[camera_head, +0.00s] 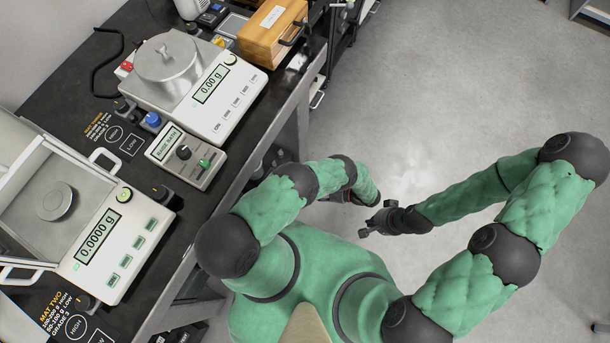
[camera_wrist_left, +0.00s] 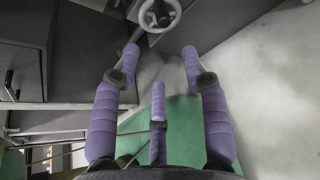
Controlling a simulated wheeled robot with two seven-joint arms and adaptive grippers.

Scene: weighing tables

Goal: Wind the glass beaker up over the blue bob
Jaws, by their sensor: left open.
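I see no glass beaker in either view, and no bob that I can identify. A small blue-topped piece (camera_head: 152,120) stands at the front corner of the rear balance; I cannot tell what it is. In the left wrist view a pale spoked handwheel (camera_wrist_left: 159,14) shows at the top edge, beyond the fingertips. My left gripper (camera_wrist_left: 161,52) is open and empty, its purple fingers spread below the wheel and apart from it. My right gripper (camera_head: 377,222) hangs over the floor, right of the table; its jaws are too small to read.
The dark table (camera_head: 125,173) carries a rear balance (camera_head: 228,112) with a metal pot (camera_head: 167,61), a front balance (camera_head: 118,248) and a grey control box (camera_head: 190,155). A wooden box (camera_head: 272,34) stands at the far end. Open floor (camera_head: 440,100) lies to the right.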

